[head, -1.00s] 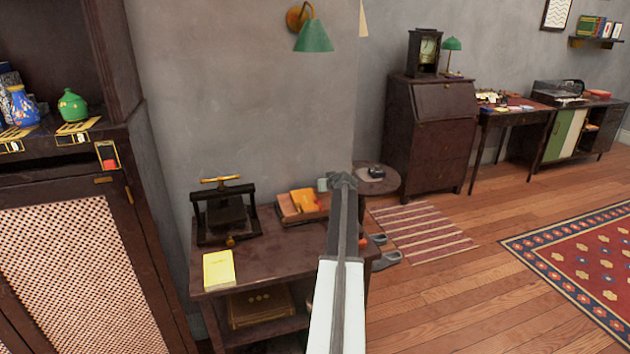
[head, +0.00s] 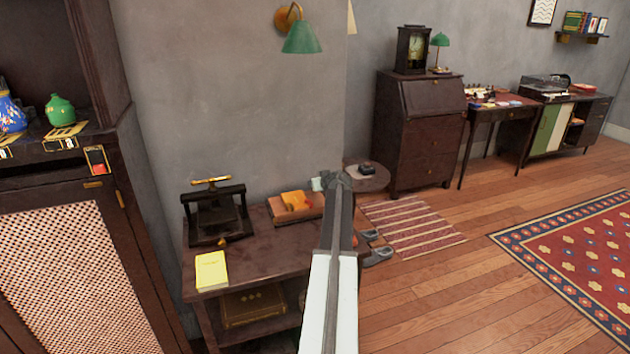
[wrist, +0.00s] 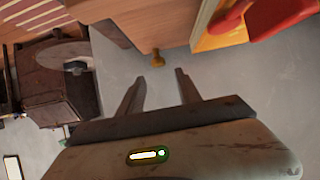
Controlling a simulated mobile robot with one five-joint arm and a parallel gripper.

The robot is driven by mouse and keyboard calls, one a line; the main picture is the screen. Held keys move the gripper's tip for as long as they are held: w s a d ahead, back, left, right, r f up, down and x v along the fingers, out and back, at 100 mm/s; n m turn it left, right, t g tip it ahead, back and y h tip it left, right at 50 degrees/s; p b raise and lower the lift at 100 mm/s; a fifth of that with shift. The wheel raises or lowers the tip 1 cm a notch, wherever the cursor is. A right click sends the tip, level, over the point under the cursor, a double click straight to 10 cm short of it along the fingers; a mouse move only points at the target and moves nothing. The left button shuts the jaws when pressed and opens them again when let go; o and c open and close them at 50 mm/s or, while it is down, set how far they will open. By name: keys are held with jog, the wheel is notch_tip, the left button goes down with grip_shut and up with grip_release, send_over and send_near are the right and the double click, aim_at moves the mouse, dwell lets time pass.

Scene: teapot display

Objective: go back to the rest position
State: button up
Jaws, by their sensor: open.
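My arm reaches forward from the bottom of the head view, and my gripper (head: 336,181) is at its far end, seen over the right end of the low dark side table (head: 270,262). In the wrist view my gripper (wrist: 160,88) has its two fingers apart with nothing between them. Bare grey wall and a small brass knob (wrist: 157,60) show beyond the fingers.
A black press (head: 215,215), a yellow booklet (head: 211,271) and a tray with orange things (head: 296,205) are on the side table. A cabinet with teapots (head: 61,109) is at left.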

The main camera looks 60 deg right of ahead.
jog(key=p+v, duration=0.1)
jog(key=v, duration=0.2)
jog(key=shift+s+a+r, duration=0.2)
jog(key=shift+f, duration=0.1)
